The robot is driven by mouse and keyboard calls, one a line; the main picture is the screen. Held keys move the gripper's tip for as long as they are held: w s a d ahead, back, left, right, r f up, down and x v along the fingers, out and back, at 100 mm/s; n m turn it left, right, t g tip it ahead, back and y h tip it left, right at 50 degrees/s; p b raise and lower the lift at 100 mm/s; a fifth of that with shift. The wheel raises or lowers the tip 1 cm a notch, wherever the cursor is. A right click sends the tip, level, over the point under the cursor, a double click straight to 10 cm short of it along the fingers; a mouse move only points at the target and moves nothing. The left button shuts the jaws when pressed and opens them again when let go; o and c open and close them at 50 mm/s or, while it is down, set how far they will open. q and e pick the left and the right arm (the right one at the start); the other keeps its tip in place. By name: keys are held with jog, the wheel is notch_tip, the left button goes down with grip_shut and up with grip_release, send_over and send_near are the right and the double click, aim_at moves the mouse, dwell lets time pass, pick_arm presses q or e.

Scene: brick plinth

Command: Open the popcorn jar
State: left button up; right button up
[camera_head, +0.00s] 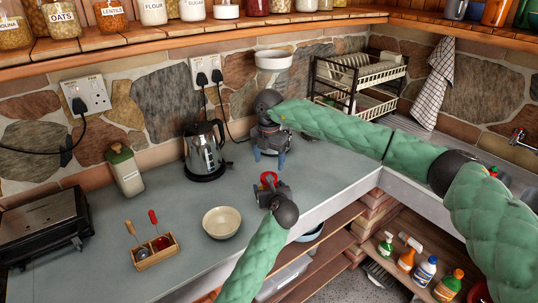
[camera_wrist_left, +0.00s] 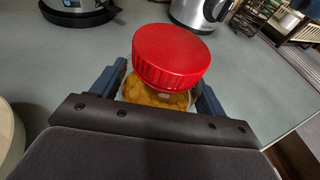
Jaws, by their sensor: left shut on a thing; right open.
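The popcorn jar shows in the left wrist view as a clear jar (camera_wrist_left: 158,94) with yellow-orange contents under a ribbed red lid (camera_wrist_left: 172,58). My left gripper (camera_wrist_left: 160,84) is shut on the jar, one blue finger on each side of it below the lid. The lid sits over the jar's top; I cannot tell how tightly. In the head view the red lid (camera_head: 268,178) shows just beyond my left gripper (camera_head: 270,186), which hides most of the jar. My right gripper (camera_head: 269,157) is open and empty, fingers down, behind the jar and apart from it.
A kettle (camera_head: 203,148) stands left of my right gripper. A dish rack (camera_head: 358,85) stands at the back right. The counter's front edge runs close to the jar.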

notch_tip(320, 180, down, 6)
dwell(0.4)
